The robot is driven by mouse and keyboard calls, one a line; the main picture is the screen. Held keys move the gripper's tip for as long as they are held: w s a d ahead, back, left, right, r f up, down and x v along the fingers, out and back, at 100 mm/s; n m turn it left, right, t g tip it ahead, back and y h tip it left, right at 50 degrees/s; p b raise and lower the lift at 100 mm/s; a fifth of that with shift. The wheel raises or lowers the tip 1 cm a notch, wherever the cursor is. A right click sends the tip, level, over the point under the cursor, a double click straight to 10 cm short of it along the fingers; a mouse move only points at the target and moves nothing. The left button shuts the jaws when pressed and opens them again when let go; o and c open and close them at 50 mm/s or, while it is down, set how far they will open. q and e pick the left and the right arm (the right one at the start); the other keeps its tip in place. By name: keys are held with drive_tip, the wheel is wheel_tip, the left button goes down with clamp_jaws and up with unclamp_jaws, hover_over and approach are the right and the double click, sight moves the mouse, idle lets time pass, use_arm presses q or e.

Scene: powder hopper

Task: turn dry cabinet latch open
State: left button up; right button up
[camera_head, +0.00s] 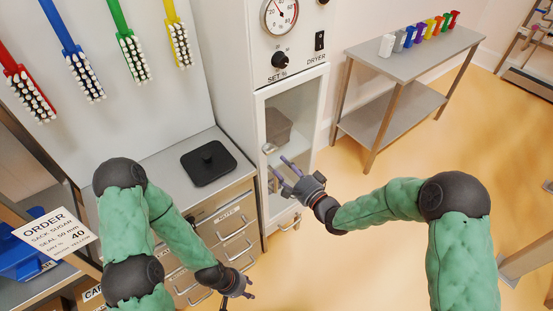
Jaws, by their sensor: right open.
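The dry cabinet (238,120) is a tall white unit with a glass-paned door (310,105) in the middle of the head view.
A gauge (281,15), a black knob (279,60) and a dryer switch (320,40) are above the door. A grey table (415,52) with several coloured pieces stands right. Open floor lies between.

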drive_tip(key=shift+v, duration=2.15)
drive_tip(key=s+d+f+n+g+h, duration=0.1)
drive_tip(key=s+f+g+h, duration=0.15)
drive_tip(key=f, duration=0.65)
drive_tip(key=s+d+f+n+g+h, duration=0.2)
drive_tip(key=f+g+h, duration=0.1)
drive_tip(key=f, duration=0.5)
drive_tip(key=s+f+n+g, duration=0.2)
drive_tip(key=s+f+g, duration=0.2)
drive_tip(key=s, duration=0.6)
drive_tip(key=s+f+n+g+h, duration=0.1)
drive_tip(key=s+f+n+g, duration=0.2)
drive_tip(key=s+f, duration=0.6)
drive_tip(key=shift+s+n+g, duration=0.3)
drive_tip(key=shift+s+g, duration=0.15)
drive_tip(key=shift+g, duration=0.4)
drive_tip(key=shift+w+d+f, duration=0.1)
drive_tip(key=shift+f, duration=0.05)
